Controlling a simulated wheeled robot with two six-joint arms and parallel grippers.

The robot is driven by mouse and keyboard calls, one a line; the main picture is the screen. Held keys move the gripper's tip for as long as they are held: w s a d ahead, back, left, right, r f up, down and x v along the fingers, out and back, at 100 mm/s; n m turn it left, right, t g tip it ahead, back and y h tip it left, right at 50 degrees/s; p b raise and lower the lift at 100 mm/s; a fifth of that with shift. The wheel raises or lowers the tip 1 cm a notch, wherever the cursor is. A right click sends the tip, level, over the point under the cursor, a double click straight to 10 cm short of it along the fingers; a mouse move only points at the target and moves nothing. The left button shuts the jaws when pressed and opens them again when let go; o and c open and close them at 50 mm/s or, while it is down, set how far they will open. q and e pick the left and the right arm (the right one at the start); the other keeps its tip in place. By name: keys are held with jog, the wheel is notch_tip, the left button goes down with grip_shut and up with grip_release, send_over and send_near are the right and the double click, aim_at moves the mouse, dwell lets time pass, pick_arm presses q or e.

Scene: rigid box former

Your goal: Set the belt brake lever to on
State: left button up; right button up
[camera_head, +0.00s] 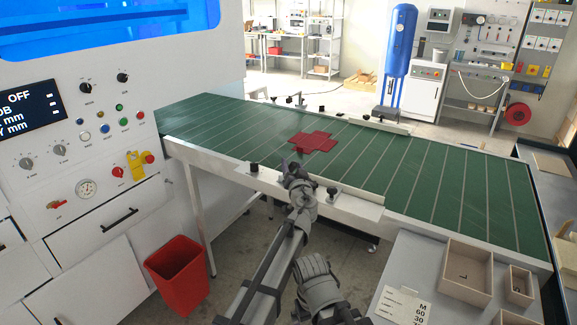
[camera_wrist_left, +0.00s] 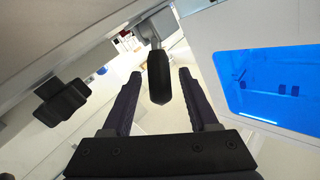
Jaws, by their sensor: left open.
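The belt brake lever shows in the left wrist view as a dark rounded handle (camera_wrist_left: 158,80) on a grey metal pivot. It lies between the two fingers of my left gripper (camera_wrist_left: 159,74), with a visible gap on each side. In the head view my left gripper (camera_head: 293,172) is at the near rail of the green belt and covers most of the lever. The gripper is open. I cannot tell the lever's on or off setting.
Black clamp knobs (camera_head: 254,168) (camera_head: 332,193) stand on the rail either side of the gripper. A red cross-shaped blank (camera_head: 313,141) lies on the green belt (camera_head: 400,165). A control panel (camera_head: 100,125) is at left, a red bin (camera_head: 178,272) below, and wooden trays (camera_head: 466,272) at right.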

pick_arm(q)
jog(key=shift+c, duration=0.2)
grip_shut()
dwell(0.3)
dwell(1.0)
